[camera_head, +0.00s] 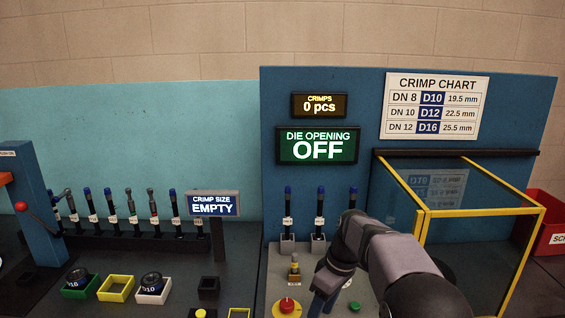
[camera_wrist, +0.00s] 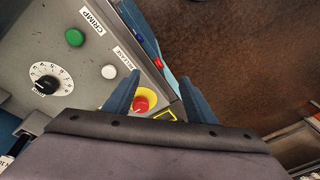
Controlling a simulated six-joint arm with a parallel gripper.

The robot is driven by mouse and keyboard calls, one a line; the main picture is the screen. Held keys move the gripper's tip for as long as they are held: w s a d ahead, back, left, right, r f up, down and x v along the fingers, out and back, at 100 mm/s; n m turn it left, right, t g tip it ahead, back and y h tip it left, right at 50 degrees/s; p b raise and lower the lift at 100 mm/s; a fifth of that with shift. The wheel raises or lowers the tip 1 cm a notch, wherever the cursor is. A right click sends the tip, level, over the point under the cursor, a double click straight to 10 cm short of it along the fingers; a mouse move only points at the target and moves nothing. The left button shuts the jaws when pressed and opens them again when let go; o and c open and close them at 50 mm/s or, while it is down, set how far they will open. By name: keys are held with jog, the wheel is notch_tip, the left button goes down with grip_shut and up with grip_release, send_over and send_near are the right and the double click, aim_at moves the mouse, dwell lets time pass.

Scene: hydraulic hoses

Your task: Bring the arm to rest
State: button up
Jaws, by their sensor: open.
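My gripper (camera_wrist: 159,80) is open, with its two blue fingers apart and nothing held between them in the wrist view. It is over the front edge of the grey control panel (camera_wrist: 30,35), and the red stop button (camera_wrist: 141,104) on its yellow ring shows between the fingers. In the head view my arm comes in from the lower right and bends down over the panel. My gripper (camera_head: 323,297) hangs beside the red stop button (camera_head: 287,306), partly cut off by the bottom edge. I cannot tell whether it touches the panel.
The panel has a green button (camera_wrist: 74,37), a white button (camera_wrist: 109,72) and a dial (camera_wrist: 46,86). A yellow-framed guard (camera_head: 421,255) stands right of my arm. Hose fittings stand in a rack (camera_head: 140,243) at left. Small trays (camera_head: 116,289) sit in front. The die display (camera_head: 317,146) reads OFF.

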jog(key=s+d+f+m, duration=0.1)
jog(key=s+f+m, duration=0.1)
jog(key=s, duration=0.6)
jog(key=s+d+f+m+h, duration=0.1)
jog(key=s+d+f+m, duration=0.1)
jog(key=s, duration=0.6)
jog(key=s+d+f+m+h, duration=0.1)
jog(key=s+d+f+m, duration=0.1)
jog(key=s+m, duration=0.4)
jog(key=s+f, duration=0.1)
jog(key=s, duration=0.2)
jog(key=shift+d+f, duration=0.15)
jog(key=shift+d, duration=0.1)
